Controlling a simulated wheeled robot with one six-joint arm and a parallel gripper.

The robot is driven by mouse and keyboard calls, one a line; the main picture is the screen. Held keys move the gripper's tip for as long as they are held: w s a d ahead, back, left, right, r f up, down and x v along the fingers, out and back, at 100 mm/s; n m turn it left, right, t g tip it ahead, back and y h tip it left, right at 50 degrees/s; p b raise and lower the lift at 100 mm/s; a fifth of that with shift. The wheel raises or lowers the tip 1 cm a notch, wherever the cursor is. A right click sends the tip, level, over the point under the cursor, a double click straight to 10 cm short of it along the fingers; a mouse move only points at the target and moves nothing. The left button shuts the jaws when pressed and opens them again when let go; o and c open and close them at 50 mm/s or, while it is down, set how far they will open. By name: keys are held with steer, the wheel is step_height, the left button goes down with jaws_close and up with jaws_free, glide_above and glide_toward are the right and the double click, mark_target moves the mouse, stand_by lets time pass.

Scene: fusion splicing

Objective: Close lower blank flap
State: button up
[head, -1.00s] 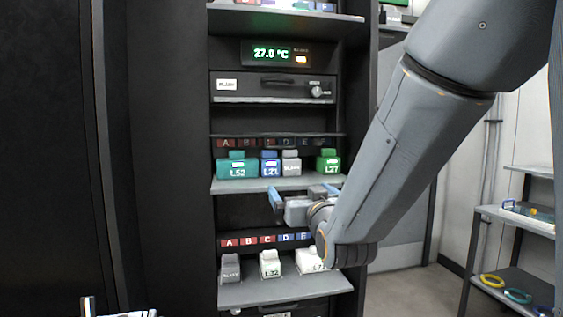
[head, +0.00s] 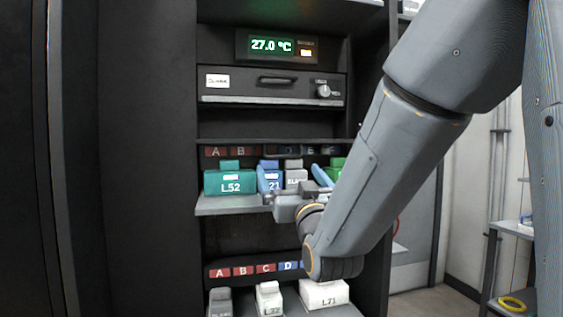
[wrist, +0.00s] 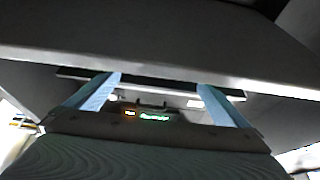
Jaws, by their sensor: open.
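A dark panel (head: 270,87) with a white label, too small to read surely, a handle and a round knob sits under the temperature display in the head view. It looks upright and flush with the rack. No lower flap can be made out; the rack below the bottom shelf is out of the picture. My gripper (head: 293,180) is open and empty, in front of the middle shelf, with its blue fingers in front of the modules there. In the wrist view my gripper (wrist: 157,88) has its two blue fingers wide apart with nothing between them.
The middle shelf (head: 225,205) carries a teal L52 module (head: 230,182), a blue module (head: 270,180) and others partly behind my arm. The lower shelf holds a white L71 module (head: 325,294) and several others. The display (head: 277,46) reads 27.0 °C.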

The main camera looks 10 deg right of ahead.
mark_target(284, 157)
steer(key=shift+d+p+x, duration=0.2)
steer(key=shift+p+x, duration=0.25)
steer(key=shift+x, duration=3.1)
steer(key=c, duration=1.3)
steer(key=shift+d, duration=0.1)
